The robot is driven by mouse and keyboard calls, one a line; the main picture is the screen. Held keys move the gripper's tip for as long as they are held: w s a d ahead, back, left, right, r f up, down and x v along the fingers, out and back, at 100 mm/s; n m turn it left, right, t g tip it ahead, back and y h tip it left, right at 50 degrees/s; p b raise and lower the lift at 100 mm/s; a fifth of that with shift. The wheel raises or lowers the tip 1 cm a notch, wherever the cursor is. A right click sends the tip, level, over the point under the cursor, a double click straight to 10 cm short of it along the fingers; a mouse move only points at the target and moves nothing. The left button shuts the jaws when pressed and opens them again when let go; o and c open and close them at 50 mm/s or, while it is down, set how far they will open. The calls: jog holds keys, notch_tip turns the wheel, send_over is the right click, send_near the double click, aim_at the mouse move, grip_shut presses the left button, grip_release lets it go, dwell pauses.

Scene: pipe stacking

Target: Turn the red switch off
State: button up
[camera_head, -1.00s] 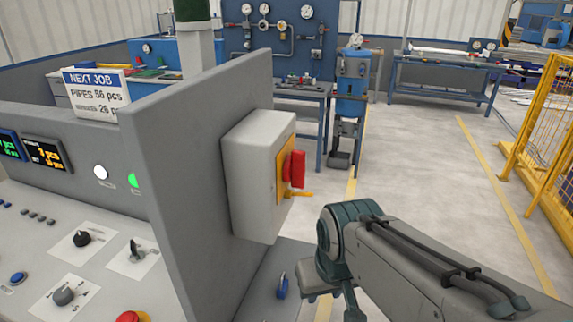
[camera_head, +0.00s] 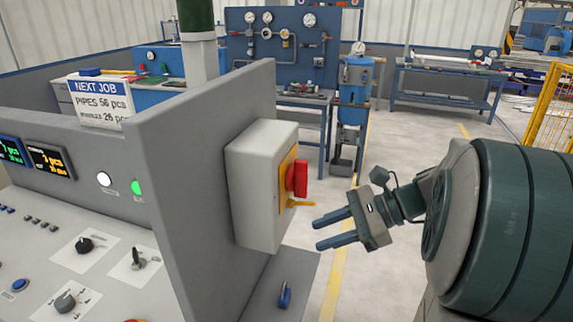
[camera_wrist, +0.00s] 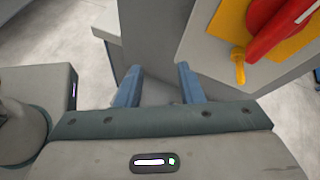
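The red switch (camera_head: 297,178) is a rotary handle on a yellow plate (camera_head: 285,192) on the right face of a grey box (camera_head: 257,180). In the head view the handle looks upright. The red switch also shows in the wrist view (camera_wrist: 277,30) at the upper right, with a yellow tab (camera_wrist: 238,64) beside it. My gripper (camera_head: 335,229) is to the right of the box and a little lower than the switch, apart from it. Its two blue fingers are spread with nothing between them, as the wrist view (camera_wrist: 157,85) also shows.
The box is fixed to a grey upright panel (camera_head: 200,170). A control desk with knobs (camera_head: 85,245) lies left of the panel. A small blue lever (camera_head: 285,296) stands on a ledge below the box. Open floor (camera_head: 385,180) lies beyond my gripper.

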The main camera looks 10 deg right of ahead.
jog(key=w+d+r+m+t+y, duration=0.4)
jog(key=d+r+m+t, duration=0.2)
jog(key=d, duration=0.5)
jog(key=p, duration=0.2)
send_near(299, 179)
jog(key=x, duration=0.5)
jog(key=r+x, duration=0.1)
jog(key=x, duration=0.2)
jog(key=shift+w+d, duration=0.2)
jog(key=shift+w, duration=0.1)
grip_shut()
